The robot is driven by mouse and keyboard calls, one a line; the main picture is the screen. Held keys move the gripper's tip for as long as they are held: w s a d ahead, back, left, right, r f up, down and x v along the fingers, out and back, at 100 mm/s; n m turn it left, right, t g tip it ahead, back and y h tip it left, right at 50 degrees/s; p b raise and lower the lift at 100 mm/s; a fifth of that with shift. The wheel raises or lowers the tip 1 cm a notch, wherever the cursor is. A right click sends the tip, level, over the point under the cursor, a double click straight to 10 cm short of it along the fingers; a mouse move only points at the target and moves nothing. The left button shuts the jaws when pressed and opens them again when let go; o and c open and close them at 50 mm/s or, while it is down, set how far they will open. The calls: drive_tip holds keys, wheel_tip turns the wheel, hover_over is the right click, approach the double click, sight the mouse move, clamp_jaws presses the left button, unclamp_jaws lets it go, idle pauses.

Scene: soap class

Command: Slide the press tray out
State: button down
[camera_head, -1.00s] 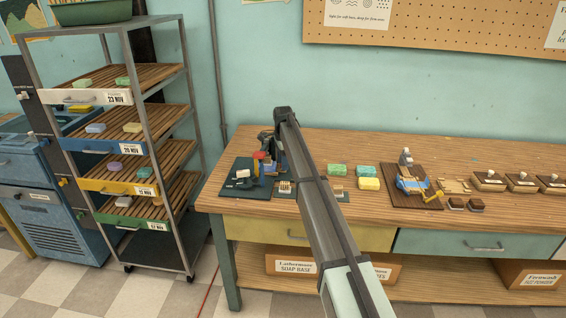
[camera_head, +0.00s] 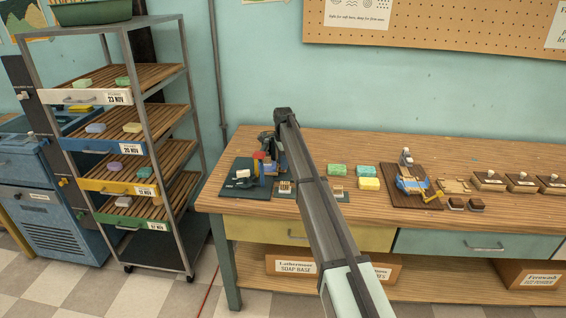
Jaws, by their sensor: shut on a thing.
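The press stands at the left end of the wooden bench, mostly hidden behind my arm. Beside it lies a dark green board (camera_head: 232,187) with a small white block (camera_head: 243,173) on it. My gripper (camera_head: 261,175) is low over the right part of this board, beside the press. It is shut on a part that I take to be the press tray; the tray's outline is too small and covered to make out. How far out the tray is cannot be told.
Green and yellow soap bars (camera_head: 369,184) lie right of my arm. Further right is a dark brown board (camera_head: 418,199) with a blue-topped piece, then several stamps (camera_head: 490,176). A drying rack (camera_head: 145,130) with soap stands left of the bench.

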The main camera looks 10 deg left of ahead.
drive_tip(key=d, duration=1.2)
drive_tip(key=shift+d, duration=0.3)
drive_tip(key=c, duration=1.2)
unclamp_jaws()
drive_tip(key=shift+d, duration=0.1)
drive_tip(key=o, duration=0.3)
drive_tip(key=shift+r, duration=6.95)
